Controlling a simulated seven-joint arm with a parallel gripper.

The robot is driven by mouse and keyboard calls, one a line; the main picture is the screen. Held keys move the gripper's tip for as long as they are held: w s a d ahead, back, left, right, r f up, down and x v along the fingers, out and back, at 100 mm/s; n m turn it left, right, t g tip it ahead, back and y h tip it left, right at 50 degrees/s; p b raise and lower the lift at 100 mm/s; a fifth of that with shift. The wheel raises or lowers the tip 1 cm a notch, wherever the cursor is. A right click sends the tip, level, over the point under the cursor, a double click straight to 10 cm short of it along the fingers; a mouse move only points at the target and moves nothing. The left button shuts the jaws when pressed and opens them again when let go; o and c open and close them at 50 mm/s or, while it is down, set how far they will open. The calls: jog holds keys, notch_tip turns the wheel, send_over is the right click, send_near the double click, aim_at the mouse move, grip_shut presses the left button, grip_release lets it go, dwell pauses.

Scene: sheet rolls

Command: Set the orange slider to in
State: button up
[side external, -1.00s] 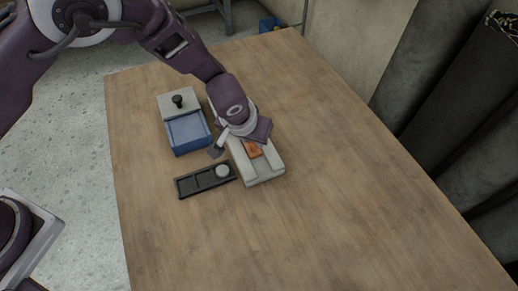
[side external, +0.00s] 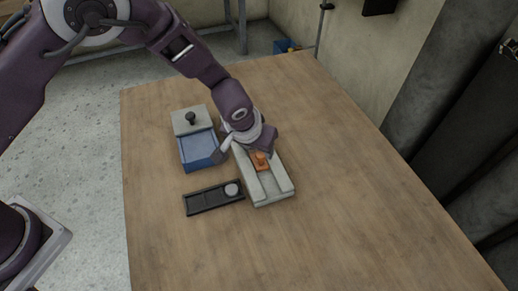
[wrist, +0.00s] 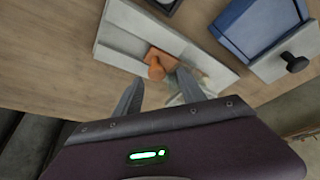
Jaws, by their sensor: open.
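The orange slider (side external: 260,161) sits in the channel of a pale grey track block (side external: 272,190), with a small knob on top. It also shows in the wrist view (wrist: 157,62), near the middle of the block. My gripper (wrist: 155,85) is open, its two fingers spread on either side of the slider's knob. The fingertips look close to the knob, but I cannot tell whether they touch it. In the side view my gripper (side external: 246,151) hides the far end of the block.
A blue box with a grey lid and black knob (side external: 191,118) stands left of the block. A dark tray (side external: 207,200) with a pale round piece (side external: 232,189) lies at the block's left. The wooden table (side external: 370,220) is clear to the right and front.

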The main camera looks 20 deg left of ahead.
jog(key=v, duration=0.5)
jog(key=shift+d+r, duration=0.1)
jog(key=s+a+r, duration=0.3)
jog(key=a+r, duration=0.3)
jog(key=r, duration=0.3)
jog(key=s+a+r, duration=0.4)
jog(key=a+r, duration=0.2)
jog(key=r, duration=0.3)
jog(key=s+a+r, duration=0.2)
jog(key=s+a, duration=0.2)
jog(key=s, duration=0.6)
jog(key=s+a+r+t, duration=0.1)
jog(key=s+a+r, duration=0.2)
jog(key=s, duration=0.7)
jog(key=shift+s+a+r, duration=0.2)
jog(key=shift+a+r, duration=0.05)
jog(key=shift+a, duration=0.75)
